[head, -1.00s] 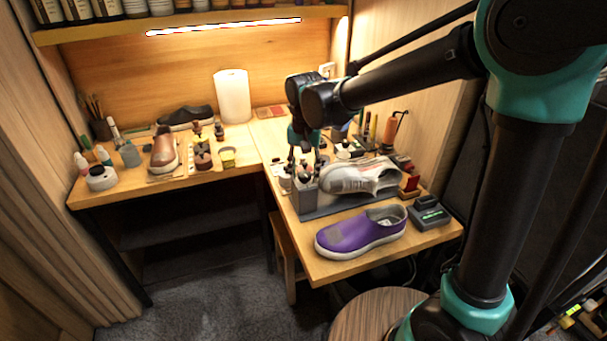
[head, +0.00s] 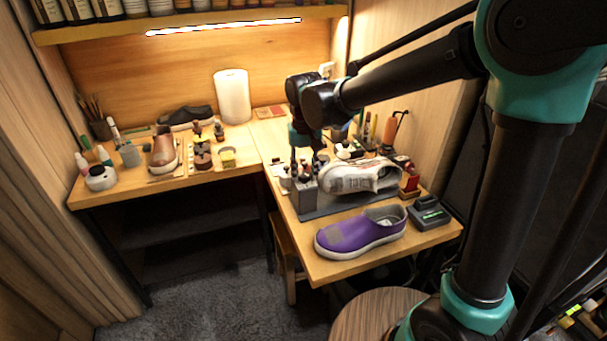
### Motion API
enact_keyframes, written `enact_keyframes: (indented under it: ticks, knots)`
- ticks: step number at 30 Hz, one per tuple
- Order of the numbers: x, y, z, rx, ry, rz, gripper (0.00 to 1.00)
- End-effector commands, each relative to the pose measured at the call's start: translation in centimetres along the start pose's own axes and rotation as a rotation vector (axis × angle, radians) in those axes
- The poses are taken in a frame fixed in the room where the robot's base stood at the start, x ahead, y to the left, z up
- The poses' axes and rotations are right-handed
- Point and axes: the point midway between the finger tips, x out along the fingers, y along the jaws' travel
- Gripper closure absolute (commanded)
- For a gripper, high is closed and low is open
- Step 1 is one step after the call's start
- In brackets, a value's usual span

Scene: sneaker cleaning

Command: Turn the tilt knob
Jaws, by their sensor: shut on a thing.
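A white-and-grey sneaker (head: 358,177) is held on a stand with a grey block (head: 304,201) at its left end and a dark grey base plate (head: 340,207) under it. The sneaker is rolled on its side, with its opening at the right end. My gripper (head: 306,172) points down at the top of the grey block, just left of the sneaker's toe. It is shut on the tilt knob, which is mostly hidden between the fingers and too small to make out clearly.
A purple slip-on shoe (head: 361,231) lies in front of the stand. A dark box-shaped device (head: 428,213) stands at the table's right edge. Bottles and tools crowd behind the sneaker. A brown shoe (head: 163,150) and a paper roll (head: 232,96) are on the left bench.

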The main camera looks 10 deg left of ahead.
Motion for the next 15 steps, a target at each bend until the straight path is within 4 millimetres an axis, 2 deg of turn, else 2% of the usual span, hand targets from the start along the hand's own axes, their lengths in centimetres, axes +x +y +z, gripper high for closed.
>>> enact_keyframes:
  ticks: [8,15]
  knots:
    - [-0.01,0.0,-0.01,-0.016,0.0,0.0,0.94]
    - [-0.01,0.0,-0.01,-0.253,0.0,0.0,0.94]
